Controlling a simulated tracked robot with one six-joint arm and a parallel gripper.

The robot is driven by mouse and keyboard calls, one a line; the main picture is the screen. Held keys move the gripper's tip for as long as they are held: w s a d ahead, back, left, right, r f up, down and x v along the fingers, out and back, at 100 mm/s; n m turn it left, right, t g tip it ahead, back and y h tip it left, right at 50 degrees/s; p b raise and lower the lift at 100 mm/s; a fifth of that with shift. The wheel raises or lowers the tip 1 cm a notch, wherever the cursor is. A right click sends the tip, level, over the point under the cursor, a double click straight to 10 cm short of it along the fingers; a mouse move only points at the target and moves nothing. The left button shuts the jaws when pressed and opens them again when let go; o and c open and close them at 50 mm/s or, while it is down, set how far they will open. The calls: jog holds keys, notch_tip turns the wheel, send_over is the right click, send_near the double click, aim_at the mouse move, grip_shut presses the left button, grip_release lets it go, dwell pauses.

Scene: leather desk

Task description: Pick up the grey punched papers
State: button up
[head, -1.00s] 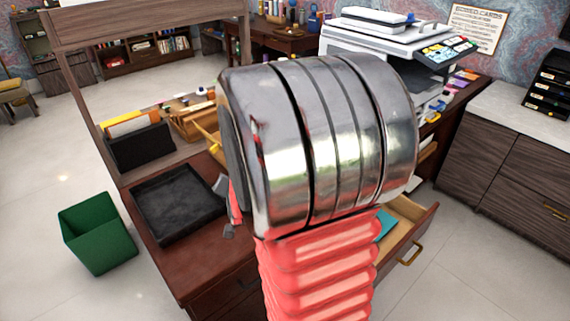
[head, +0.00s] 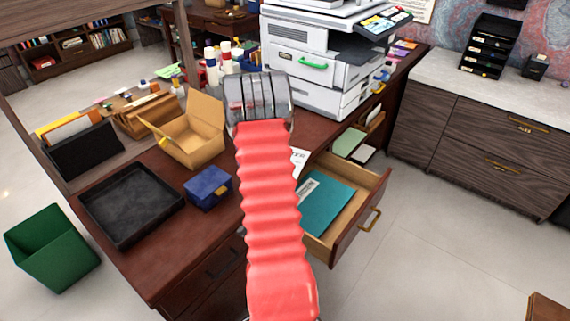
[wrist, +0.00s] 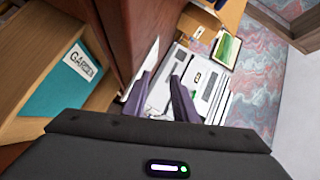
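A white sheet (head: 299,160) with dark marks shows beside my red arm, at the desk's edge near the open drawer. My arm hides part of it. I cannot tell whether it is the grey punched papers; no punched holes show. In the wrist view, my gripper (wrist: 162,88) has two dark purple fingers standing apart, with nothing seen between them but the background. A pale sheet (wrist: 150,58) shows just beyond the left finger. In the head view, my arm hides the gripper.
The open drawer (head: 352,215) holds a teal folder (head: 327,205), lettered in the wrist view. On the desk are a black tray (head: 130,205), a blue box (head: 208,188), an open cardboard box (head: 190,135) and a printer (head: 315,60). A green bin (head: 50,250) stands on the floor.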

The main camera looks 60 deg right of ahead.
jog(key=s+f+m+g+h, duration=0.1)
jog(key=s+f+m+h, duration=0.2)
jog(key=s, duration=0.6)
notch_tip(320, 180, down, 2)
jog(key=m, duration=0.2)
jog(key=shift+m+g, duration=0.3)
jog(key=shift+m, duration=0.1)
jog(key=x, duration=0.8)
jog(key=shift+d, duration=0.2)
jog(key=shift+r, duration=0.1)
jog(key=shift+x, duration=2.6)
jog(key=shift+s, duration=0.1)
jog(key=shift+c, duration=0.4)
